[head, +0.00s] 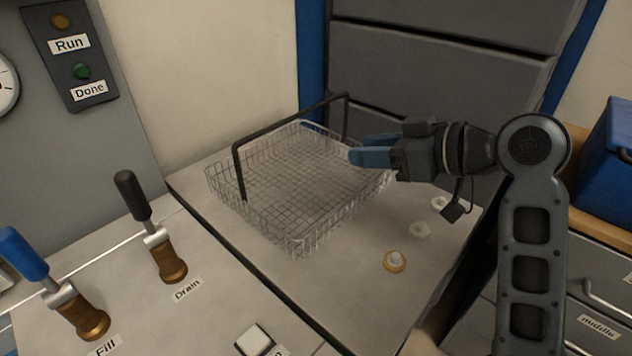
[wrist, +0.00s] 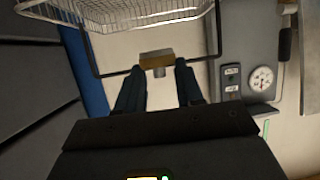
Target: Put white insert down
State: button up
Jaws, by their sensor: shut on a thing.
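My gripper (head: 356,156) is at the right of the wire basket, above the bench, with its blue fingers pointing left. In the wrist view, my gripper (wrist: 157,72) is shut on a small part (wrist: 156,58) with a brass-coloured block and a short grey stub. No white shows on it, so I cannot tell if it is the white insert. The near finger hides it in the head view. On the bench are a small white piece in a brass-coloured ring (head: 395,261) and two small white pieces (head: 420,230), (head: 438,203).
The wire basket (head: 300,243) with its raised black handle (head: 290,125) stands on the bench. Free bench top (head: 350,270) lies in front of it. The Fill lever (head: 62,296) and Drain lever (head: 155,238) are at left. A grey cabinet (head: 430,60) stands behind.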

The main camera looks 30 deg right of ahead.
jog(key=w+a+f, duration=0.1)
jog(key=a+f, duration=0.1)
jog(key=f, duration=0.1)
jog(key=w+a+f, duration=0.2)
jog(key=a+f, duration=0.1)
jog(key=w+a+f, duration=0.2)
jog(key=a+f, duration=0.1)
jog(key=f, duration=0.1)
jog(key=shift+a+p, duration=0.1)
jog(key=shift+p, duration=0.25)
jog(key=shift+r, duration=0.1)
jog(key=shift+f+b, duration=0.35)
jog(key=shift+f, duration=0.1)
jog(key=shift+f, duration=0.2)
jog(key=o, duration=1)
